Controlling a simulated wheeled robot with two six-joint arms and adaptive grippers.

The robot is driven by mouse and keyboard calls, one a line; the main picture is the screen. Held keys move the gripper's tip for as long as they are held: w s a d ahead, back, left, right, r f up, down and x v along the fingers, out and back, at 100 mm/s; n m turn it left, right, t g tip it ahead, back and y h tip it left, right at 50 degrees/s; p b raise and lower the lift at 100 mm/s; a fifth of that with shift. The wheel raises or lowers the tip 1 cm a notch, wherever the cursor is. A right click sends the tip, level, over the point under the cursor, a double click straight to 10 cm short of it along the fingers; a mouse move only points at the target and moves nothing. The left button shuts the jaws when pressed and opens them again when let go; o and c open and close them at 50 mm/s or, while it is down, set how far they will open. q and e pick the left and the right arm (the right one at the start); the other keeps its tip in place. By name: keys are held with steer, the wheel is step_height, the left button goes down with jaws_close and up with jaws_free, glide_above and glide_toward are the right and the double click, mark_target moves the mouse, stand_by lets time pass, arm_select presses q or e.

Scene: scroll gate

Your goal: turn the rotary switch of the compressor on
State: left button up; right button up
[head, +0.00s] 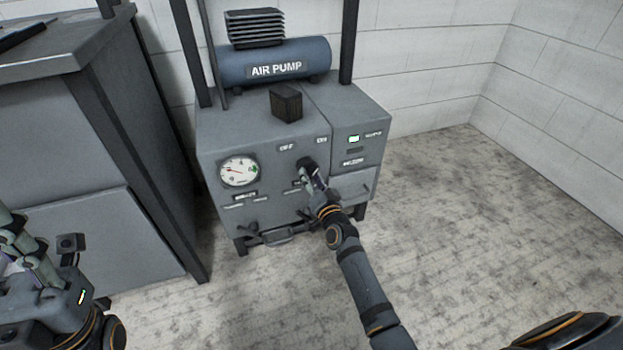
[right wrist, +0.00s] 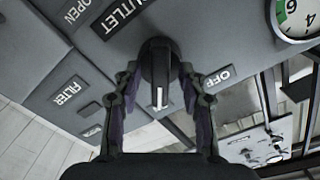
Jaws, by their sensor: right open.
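The compressor (head: 222,135) is a grey cabinet under a blue tank marked AIR PUMP. Its black rotary switch (head: 307,163) is on the front, below the OFF and ON labels, partly covered by my right gripper (head: 313,178). In the right wrist view, the switch (right wrist: 156,58) has a white mark pointing down the picture, and the OFF label (right wrist: 219,76) lies to its right. My right gripper (right wrist: 158,80) is open with a finger on either side of the switch; contact is unclear. My left gripper (head: 18,240) is at the lower left, away from the compressor; its jaw state is unclear.
A pressure gauge (head: 239,171) is left of the switch. A panel with a green light (head: 353,138) is on the right. A black box (head: 286,102) stands on top. A grey cabinet (head: 75,130) is at left. The floor (head: 450,230) at right is clear.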

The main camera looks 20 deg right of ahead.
steer(key=s, duration=1.2)
steer(key=shift+d, duration=0.25)
